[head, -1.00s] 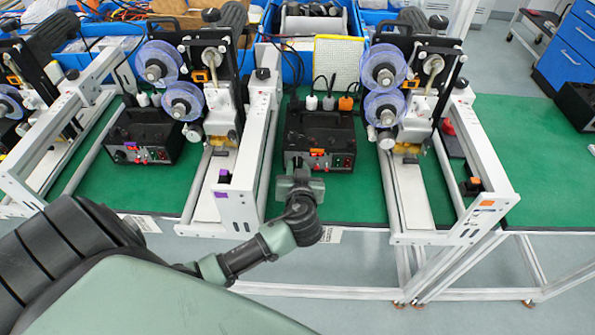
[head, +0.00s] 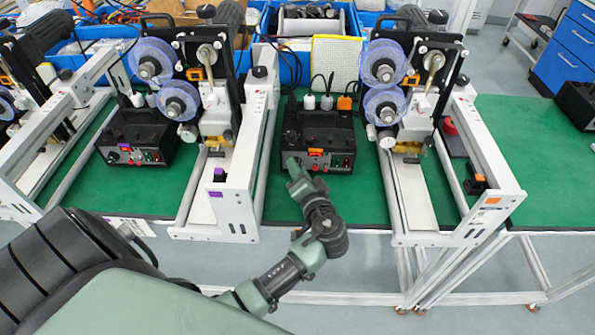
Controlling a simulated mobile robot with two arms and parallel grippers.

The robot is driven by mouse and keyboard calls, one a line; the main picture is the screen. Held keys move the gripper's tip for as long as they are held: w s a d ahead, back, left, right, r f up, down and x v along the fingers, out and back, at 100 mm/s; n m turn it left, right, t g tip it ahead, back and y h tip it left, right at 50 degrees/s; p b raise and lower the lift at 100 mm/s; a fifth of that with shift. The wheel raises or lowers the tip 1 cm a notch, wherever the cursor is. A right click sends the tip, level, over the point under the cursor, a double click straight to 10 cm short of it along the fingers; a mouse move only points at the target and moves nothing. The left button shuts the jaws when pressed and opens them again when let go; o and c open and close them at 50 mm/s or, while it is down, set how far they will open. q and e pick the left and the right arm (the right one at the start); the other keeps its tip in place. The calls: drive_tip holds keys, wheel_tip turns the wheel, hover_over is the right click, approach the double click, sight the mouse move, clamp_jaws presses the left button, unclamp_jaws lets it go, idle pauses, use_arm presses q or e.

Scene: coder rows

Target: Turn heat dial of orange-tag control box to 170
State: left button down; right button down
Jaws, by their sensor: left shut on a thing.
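The orange-tag control box (head: 318,125) is a black box on the green mat, in the middle of the head view. Its small orange tag (head: 315,152) is on the front panel, with red and green switches to the right of it. My left gripper (head: 292,162) is at the left end of that panel, shut on the heat dial there. The fingers hide the dial, so its pointer and its setting cannot be read. My right gripper is not in view.
A purple-tag control box (head: 135,138) stands to the left. White-framed coder machines with blue reels (head: 382,65) flank the orange-tag box on both sides. The green mat (head: 365,200) is clear in front of it.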

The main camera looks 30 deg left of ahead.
use_arm(q)
drive_tip(key=shift+m, duration=0.3)
idle(0.4)
drive_tip(key=c, duration=1.4)
unclamp_jaws()
drive_tip(key=shift+c, duration=0.2)
drive_tip(key=shift+s+d, duration=0.25)
drive_tip(key=shift+d, duration=0.2)
drive_tip(key=b+v, duration=0.2)
drive_tip(key=v, duration=0.3)
drive_tip(key=shift+s+d, duration=0.2)
drive_tip(key=shift+d, duration=0.05)
drive_tip(key=shift+s+d+r, duration=0.15)
drive_tip(key=shift+s+d, duration=0.2)
drive_tip(key=shift+d, duration=0.05)
